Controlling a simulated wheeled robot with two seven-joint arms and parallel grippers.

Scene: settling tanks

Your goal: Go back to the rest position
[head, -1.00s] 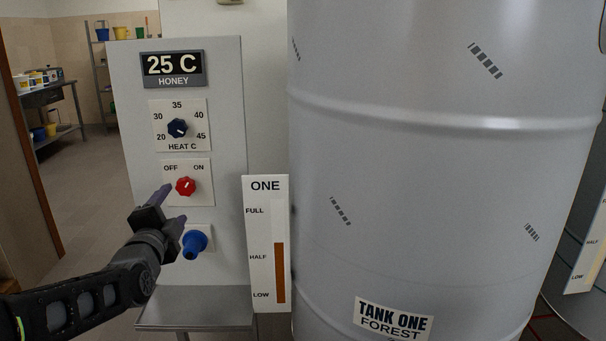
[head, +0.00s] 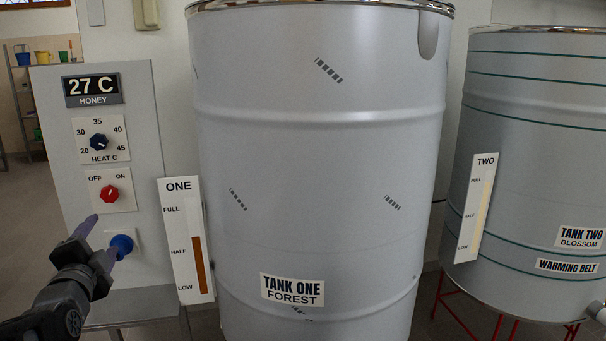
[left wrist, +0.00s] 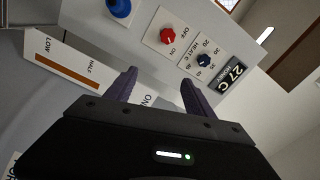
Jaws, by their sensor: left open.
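My left gripper (head: 101,238) is open and empty in the head view. It is in front of the lower part of the grey control panel (head: 146,150), near the red OFF/ON knob (head: 110,193) and the blue push-knob (head: 122,245), which one finger partly overlaps in the picture. In the left wrist view, its two purple fingers (left wrist: 160,88) stand apart with nothing between them. The panel also shows there, with the red knob (left wrist: 168,36) and blue knob (left wrist: 119,8). The display (head: 92,90) reads 27 C. My right gripper is not in view.
Tank one (head: 320,170), a large grey drum, stands right of the panel, with its level gauge (head: 186,240) between them. Tank two (head: 545,130) stands farther right on red legs. A steel shelf (head: 135,305) juts out below the panel. Open floor shows at far left.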

